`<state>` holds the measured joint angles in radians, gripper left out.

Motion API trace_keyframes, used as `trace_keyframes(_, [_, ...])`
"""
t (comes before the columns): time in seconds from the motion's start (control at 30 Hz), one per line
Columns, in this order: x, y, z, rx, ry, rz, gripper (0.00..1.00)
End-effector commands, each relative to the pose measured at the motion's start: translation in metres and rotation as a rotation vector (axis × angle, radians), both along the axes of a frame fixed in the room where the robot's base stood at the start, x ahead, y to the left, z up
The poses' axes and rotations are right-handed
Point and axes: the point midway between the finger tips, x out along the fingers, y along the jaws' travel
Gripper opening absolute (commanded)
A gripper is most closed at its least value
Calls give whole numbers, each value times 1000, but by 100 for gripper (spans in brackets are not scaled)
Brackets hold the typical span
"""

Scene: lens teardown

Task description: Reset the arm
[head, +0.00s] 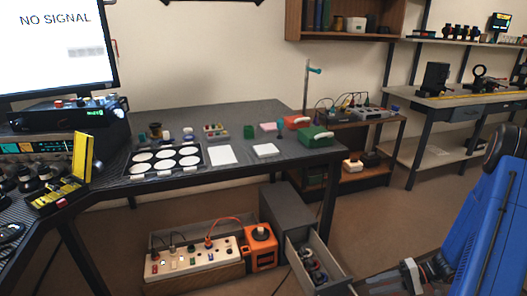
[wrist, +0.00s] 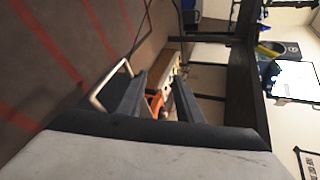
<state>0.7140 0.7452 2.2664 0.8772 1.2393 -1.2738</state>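My arm (head: 480,220) reaches in from the right edge of the head view, blue and low, with its end near the bottom edge. My gripper (wrist: 161,77) shows in the wrist view with two dark fingers apart. I see nothing held between them. An orange device (head: 261,247) on the floor shows in the gap beyond the fingers. In the head view the gripper end is right of the open drawer and apart from it; its fingertips are hard to make out there.
A grey cabinet's open drawer (head: 322,268) holds several small round parts. A power strip (head: 195,260) lies beside the orange device. The workbench (head: 215,183) carries a tray of white discs (head: 163,162) and small boxes. Shelves stand at the back right. Brown floor lies free between.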

Motion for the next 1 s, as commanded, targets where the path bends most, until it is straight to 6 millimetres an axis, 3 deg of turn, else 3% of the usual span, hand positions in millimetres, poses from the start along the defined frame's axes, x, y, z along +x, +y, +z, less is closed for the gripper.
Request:
trace_keyframes(0.4, [-11,35,86,-213,30,155,33])
trace_keyframes(1.0, [-50,79,186,-554,10,267,33])
